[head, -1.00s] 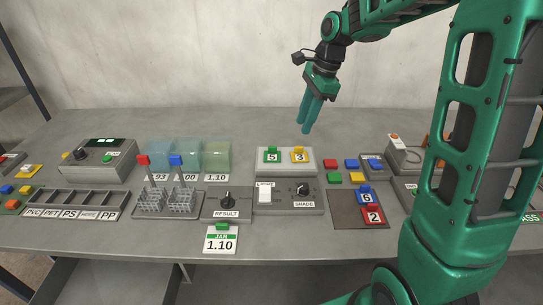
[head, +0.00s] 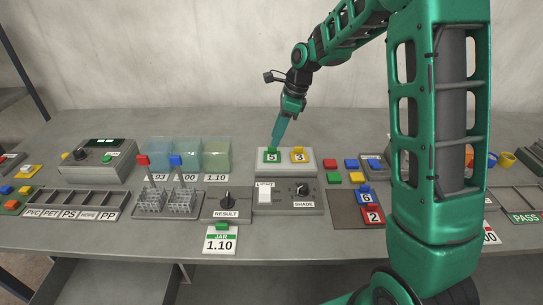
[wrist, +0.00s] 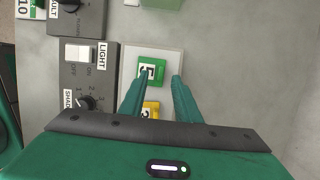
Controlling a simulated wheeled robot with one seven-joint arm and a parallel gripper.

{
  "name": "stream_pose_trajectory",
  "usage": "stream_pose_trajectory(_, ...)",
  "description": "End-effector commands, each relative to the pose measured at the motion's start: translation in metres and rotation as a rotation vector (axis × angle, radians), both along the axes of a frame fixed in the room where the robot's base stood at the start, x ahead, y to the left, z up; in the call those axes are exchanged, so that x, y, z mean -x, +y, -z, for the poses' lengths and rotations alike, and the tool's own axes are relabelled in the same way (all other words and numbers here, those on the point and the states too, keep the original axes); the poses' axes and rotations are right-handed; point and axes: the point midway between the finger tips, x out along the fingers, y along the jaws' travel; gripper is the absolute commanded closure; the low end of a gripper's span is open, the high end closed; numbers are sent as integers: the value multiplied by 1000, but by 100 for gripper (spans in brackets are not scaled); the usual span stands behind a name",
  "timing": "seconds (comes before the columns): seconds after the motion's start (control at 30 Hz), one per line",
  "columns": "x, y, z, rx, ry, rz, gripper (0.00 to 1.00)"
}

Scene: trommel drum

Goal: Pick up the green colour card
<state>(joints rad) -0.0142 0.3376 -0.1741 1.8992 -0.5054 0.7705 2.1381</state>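A green card marked 5 (head: 272,156) lies on the left part of a pale raised pad (head: 310,160), beside a yellow card marked 3 (head: 298,155). My gripper (head: 276,143) is just above the green card, pointing down. In the wrist view my gripper (wrist: 162,76) has its fingers apart with nothing held. The green card (wrist: 152,68) shows near and beyond the fingertips, and the left fingertip overlaps part of it. The yellow card (wrist: 150,110) shows between the fingers. I cannot tell whether the fingers touch the green card.
A panel with a light switch and shade knob (head: 303,190) stands in front of the pad. Small coloured tiles (head: 333,177) lie to its right, with blue 6 and red 2 cards (head: 372,215). Tinted blocks (head: 217,155) stand to its left. The table behind is clear.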

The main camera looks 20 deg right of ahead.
Motion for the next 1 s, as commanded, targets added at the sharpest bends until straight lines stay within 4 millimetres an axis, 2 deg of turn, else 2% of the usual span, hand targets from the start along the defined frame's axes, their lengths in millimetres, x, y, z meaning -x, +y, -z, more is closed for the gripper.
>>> stream_pose_trajectory(0.1, -3, 4, 19, 1, 4, -2, 70)
stream_pose_trajectory(0.23, -5, 7, 33, 1, 3, -2, 70)
stream_pose_trajectory(0.57, -6, 9, 39, 1, 1, -1, 70)
stream_pose_trajectory(0.7, -6, 9, 39, 1, 1, -1, 100)
stream_pose_trajectory(1.0, -6, 9, 39, 1, 1, -1, 100)
